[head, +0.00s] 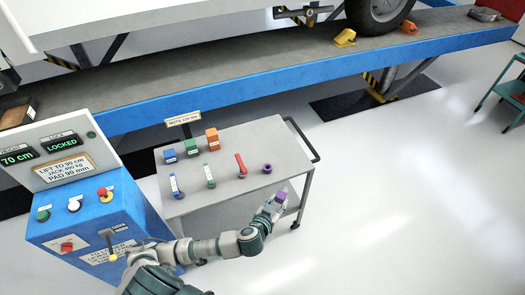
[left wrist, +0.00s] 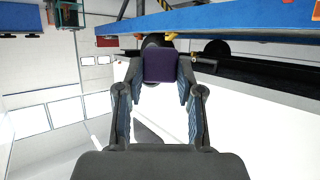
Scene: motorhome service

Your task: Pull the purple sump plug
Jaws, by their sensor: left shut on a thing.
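My left gripper (head: 278,203) is off the right front corner of the grey cart, near its edge. It is shut on a purple block (head: 281,196). In the left wrist view the dark purple block (left wrist: 160,65) sits between the two fingertips of the left gripper (left wrist: 160,80), clear of other surfaces. A small round purple piece (head: 267,168) stands on the cart top near its right side, apart from the gripper. I cannot tell which purple thing is the sump plug. My right gripper is not in view.
The cart (head: 225,140) carries blue, green and orange blocks at the back and blue, green and red pieces in front. A blue control console (head: 90,220) stands at left. A blue-edged lift platform (head: 250,87) crosses behind.

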